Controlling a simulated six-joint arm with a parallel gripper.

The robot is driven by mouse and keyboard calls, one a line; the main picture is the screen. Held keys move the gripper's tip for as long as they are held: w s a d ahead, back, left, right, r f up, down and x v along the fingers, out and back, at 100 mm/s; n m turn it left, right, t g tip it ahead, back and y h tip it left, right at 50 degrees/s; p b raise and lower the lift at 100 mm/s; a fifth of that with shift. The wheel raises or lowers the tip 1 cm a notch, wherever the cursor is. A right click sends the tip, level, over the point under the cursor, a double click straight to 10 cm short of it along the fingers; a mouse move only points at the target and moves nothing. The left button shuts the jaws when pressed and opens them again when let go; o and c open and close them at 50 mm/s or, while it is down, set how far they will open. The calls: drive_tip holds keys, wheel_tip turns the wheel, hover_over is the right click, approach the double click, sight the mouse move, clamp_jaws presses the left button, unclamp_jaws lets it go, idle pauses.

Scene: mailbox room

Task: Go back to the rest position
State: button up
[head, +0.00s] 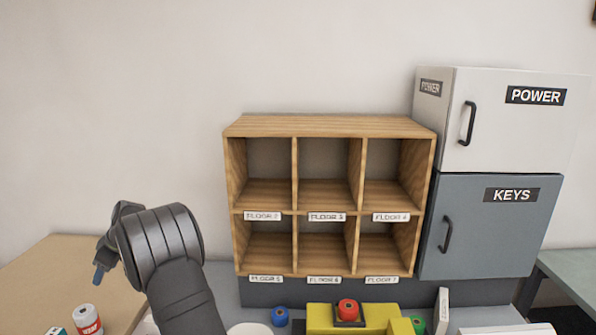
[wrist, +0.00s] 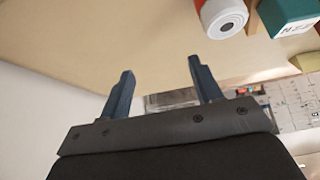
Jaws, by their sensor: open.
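My gripper (wrist: 158,88) is open in the wrist view, with two dark blue fingers apart and nothing between them. In the head view my gripper (head: 99,275) is at the left, above the wooden table, with its fingertips pointing down. My dark arm reaches up from the bottom of the picture to it. The gripper is well left of the wooden pigeonhole shelf and apart from it.
A red-and-white can (head: 87,320) stands on the wooden table (head: 45,275), near a green box (wrist: 285,14). The empty shelf (head: 330,126) stands centrally beside the POWER (head: 500,120) and KEYS (head: 490,225) cabinets. A red button (head: 347,308) sits on a yellow block in front.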

drive_tip(key=w+a+m+t, duration=0.2)
drive_tip(key=w+a+m, duration=0.15)
drive_tip(key=a, duration=0.55)
drive_tip(key=s+a+f, duration=0.3)
drive_tip(key=a+f, duration=0.2)
drive_tip(key=a, duration=0.2)
drive_tip(key=shift+s+a+m, duration=0.25)
drive_tip(key=shift+s+m, duration=0.05)
drive_tip(key=shift+m, duration=0.15)
drive_tip(key=shift+d+r+h, duration=0.1)
drive_tip(key=shift+h, duration=0.2)
drive_tip(key=w+d+r+n+g, duration=0.1)
drive_tip(key=d+r+n, duration=0.2)
drive_tip(key=d, duration=1.1)
drive_tip(key=shift+r, duration=0.85)
drive_tip(key=shift+w, duration=0.1)
